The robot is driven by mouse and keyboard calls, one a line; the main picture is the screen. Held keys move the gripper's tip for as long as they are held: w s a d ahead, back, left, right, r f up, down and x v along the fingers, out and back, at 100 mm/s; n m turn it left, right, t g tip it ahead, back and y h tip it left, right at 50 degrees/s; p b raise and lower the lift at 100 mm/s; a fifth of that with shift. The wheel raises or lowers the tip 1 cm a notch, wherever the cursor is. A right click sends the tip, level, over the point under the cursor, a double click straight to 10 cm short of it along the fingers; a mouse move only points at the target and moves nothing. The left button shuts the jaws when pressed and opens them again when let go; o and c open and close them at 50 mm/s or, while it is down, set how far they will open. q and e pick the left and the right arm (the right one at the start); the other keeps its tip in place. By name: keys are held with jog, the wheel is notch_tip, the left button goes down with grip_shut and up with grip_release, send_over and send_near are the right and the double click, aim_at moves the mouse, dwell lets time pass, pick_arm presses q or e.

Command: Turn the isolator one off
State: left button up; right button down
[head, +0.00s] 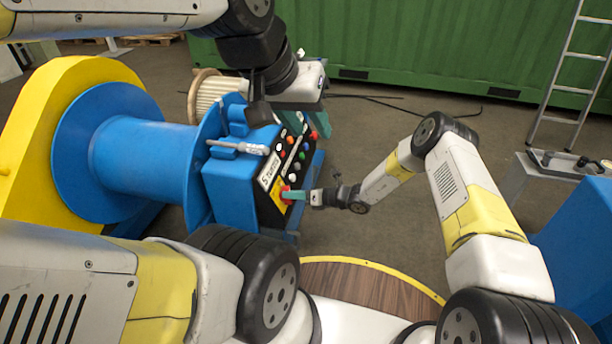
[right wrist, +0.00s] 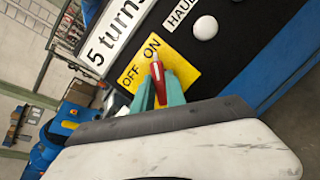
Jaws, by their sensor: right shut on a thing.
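The isolator is a red handle (right wrist: 159,82) on a yellow plate (right wrist: 186,66) marked OFF and ON, on the black face of a blue control box (head: 232,180). In the right wrist view its far end points between the two words, nearer ON. My right gripper (head: 291,195) is shut on the red handle, with one teal finger on each side. My left gripper (head: 307,122) is above the upper end of the panel, fingers apart and empty. It hides part of the panel's top.
Several coloured buttons (head: 293,152) line the panel close to my grippers. A grey lever (head: 238,147) sticks out at the box's left. A large blue drum (head: 130,158) with a yellow flange stands at the left. A ladder (head: 570,70) leans at the right.

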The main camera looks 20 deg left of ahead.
jog(key=shift+n+g+h, duration=0.1)
jog(key=shift+n+g, duration=0.6)
jog(key=shift+n, duration=2.4)
jog(key=shift+n+g+h, duration=0.1)
jog(key=shift+n+g, duration=0.6)
jog(key=shift+n, duration=2.4)
jog(key=shift+n+g+h, duration=0.1)
jog(key=shift+n+g, duration=0.6)
jog(key=shift+n, duration=2.4)
jog(key=c, duration=1.4)
grip_release()
jog(key=shift+o, duration=0.2)
jog(key=v, duration=0.8)
jog(key=shift+a, duration=0.1)
